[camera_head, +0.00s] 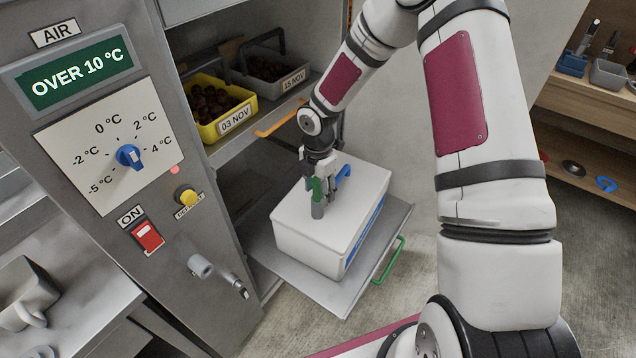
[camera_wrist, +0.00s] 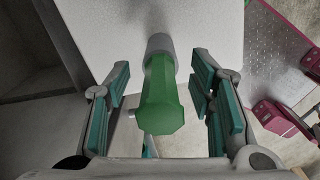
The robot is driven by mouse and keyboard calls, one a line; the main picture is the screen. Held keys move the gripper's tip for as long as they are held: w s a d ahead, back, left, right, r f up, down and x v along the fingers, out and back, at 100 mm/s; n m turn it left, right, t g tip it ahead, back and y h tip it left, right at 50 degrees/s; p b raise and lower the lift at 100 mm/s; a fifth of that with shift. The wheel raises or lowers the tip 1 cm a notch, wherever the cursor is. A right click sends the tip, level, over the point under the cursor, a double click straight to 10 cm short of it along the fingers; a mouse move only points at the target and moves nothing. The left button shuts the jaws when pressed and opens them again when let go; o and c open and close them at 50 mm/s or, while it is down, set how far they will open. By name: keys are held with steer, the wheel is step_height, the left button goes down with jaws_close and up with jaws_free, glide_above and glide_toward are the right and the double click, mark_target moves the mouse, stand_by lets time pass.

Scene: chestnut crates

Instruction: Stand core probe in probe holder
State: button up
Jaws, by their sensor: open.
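The core probe shows a green handle (camera_head: 318,190), which also lies between my fingers in the wrist view (camera_wrist: 162,98). A grey cylinder (camera_head: 317,210) is at the handle's far end, also in the wrist view (camera_wrist: 160,43). I cannot tell whether it is part of the probe or the probe holder. The probe appears upright over the top of a white box (camera_head: 290,228). My gripper (camera_head: 319,178) is open around the green handle, with a gap on each side in the wrist view. A blue piece (camera_head: 343,174) shows just behind the gripper.
The white box stands on a grey pulled-out shelf (camera_head: 345,300) with a green handle (camera_head: 390,262). A yellow crate (camera_head: 208,130) and a grey crate (camera_head: 268,90) of chestnuts sit inside the cabinet at left. A wooden shelf (camera_head: 590,110) at right holds tools and small bins.

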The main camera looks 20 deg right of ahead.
jaws_close()
steer(key=c, duration=0.7)
jaws_free()
jaws_close()
steer(key=shift+r, duration=0.6)
steer(key=shift+o, duration=0.2)
jaws_free()
jaws_close()
